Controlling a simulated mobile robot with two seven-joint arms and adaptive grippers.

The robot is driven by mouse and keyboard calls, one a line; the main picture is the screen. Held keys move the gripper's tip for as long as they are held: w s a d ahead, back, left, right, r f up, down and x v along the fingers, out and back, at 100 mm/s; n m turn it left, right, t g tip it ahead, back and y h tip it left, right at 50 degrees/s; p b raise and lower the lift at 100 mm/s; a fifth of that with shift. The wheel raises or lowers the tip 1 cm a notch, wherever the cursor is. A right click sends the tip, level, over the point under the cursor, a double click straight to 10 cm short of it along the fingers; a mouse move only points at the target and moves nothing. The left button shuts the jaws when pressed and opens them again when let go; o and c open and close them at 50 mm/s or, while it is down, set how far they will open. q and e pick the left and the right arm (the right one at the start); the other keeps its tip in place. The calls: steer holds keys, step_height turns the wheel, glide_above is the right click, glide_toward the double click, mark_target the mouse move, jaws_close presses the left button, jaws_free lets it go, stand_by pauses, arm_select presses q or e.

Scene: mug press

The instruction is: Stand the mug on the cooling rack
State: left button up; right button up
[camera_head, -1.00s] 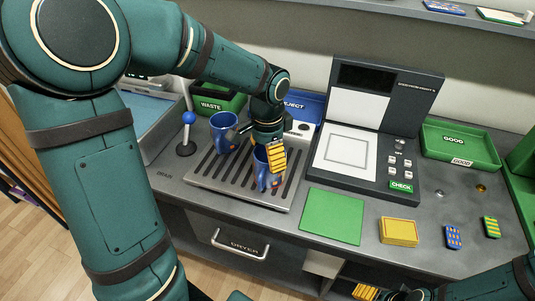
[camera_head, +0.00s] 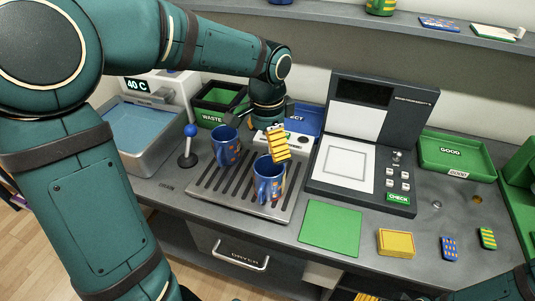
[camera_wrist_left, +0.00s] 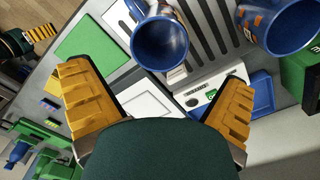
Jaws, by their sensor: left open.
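Two blue mugs with orange marks stand upright on the slatted metal rack (camera_head: 207,191). The front mug (camera_head: 269,181) is near the rack's right side, and the rear mug (camera_head: 226,148) is left of it and farther back. In the left wrist view, the front mug (camera_wrist_left: 160,46) is at top middle and the rear mug (camera_wrist_left: 290,25) at top right. My left gripper (camera_head: 279,146) is open and empty, just behind and above the front mug; its spread yellow fingers also show in the left wrist view (camera_wrist_left: 155,78). My right gripper (camera_head: 366,296) is mostly cut off at the bottom edge.
A press-like machine (camera_head: 345,160) stands right of the rack. Left are a blue-topped lever (camera_head: 189,140), a basin (camera_head: 140,130) and the WASTE bin (camera_head: 217,100). A green mat (camera_head: 331,229) and yellow block (camera_head: 396,243) lie front right. The GOOD tray (camera_head: 457,155) is farther right.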

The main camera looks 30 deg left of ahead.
arm_select(q)
step_height(320, 180, up, 4)
steer(key=shift+p, duration=0.35)
stand_by(0.4)
